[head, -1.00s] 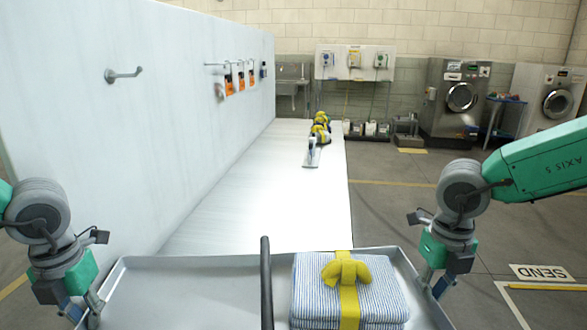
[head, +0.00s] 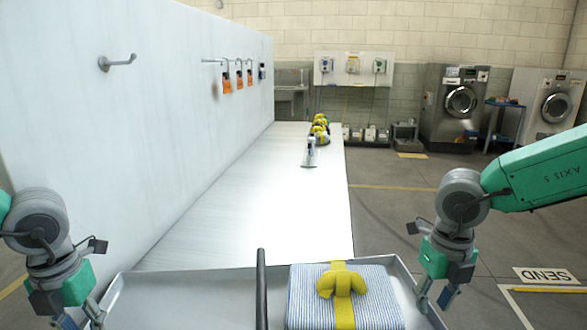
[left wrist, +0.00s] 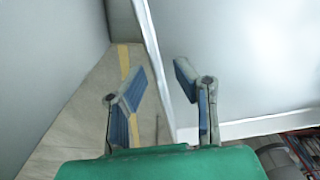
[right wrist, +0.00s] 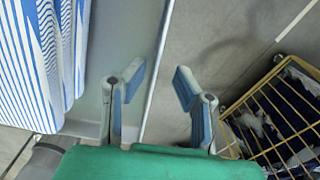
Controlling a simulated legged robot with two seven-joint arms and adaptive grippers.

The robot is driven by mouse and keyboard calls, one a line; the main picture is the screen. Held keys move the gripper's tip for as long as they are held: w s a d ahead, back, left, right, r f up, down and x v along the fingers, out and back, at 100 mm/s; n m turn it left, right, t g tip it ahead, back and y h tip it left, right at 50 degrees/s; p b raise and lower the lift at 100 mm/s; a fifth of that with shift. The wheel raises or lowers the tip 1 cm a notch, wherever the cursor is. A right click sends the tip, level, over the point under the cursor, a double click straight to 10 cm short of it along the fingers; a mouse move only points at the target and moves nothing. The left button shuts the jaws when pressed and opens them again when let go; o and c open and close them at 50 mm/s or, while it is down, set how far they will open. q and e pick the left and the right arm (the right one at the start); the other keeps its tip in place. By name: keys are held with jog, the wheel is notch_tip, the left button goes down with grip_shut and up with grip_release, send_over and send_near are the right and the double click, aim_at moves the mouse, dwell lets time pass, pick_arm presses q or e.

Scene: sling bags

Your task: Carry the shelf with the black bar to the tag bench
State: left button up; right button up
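The shelf is a grey tray (head: 190,300) with a raised rim, low in the head view. A black bar (head: 261,290) runs along its middle. A blue-striped bundle with a yellow strap (head: 343,283) lies on its right half. My left gripper (left wrist: 160,82) is at the shelf's left rim; its fingers are apart with the rim edge between them. My right gripper (right wrist: 160,80) is at the right rim, also open, with clear gaps beside the rim edge. A long white bench (head: 250,200) lies beyond the shelf; whether they touch is unclear.
A tall pale panel (head: 140,130) with hooks and orange tags (head: 227,83) borders the bench on the left. Yellow-and-dark items (head: 319,130) stand at the bench's far end. A yellow wire basket (right wrist: 275,125) is below my right gripper.

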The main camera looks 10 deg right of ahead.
pick_arm(q)
jog(key=shift+d, duration=0.1)
pick_arm(e)
jog(key=shift+d, duration=0.1)
pick_arm(q)
jog(key=shift+r, duration=0.55)
notch_tip(320, 180, up, 11)
pick_arm(e)
notch_tip(320, 180, up, 12)
dwell(0.3)
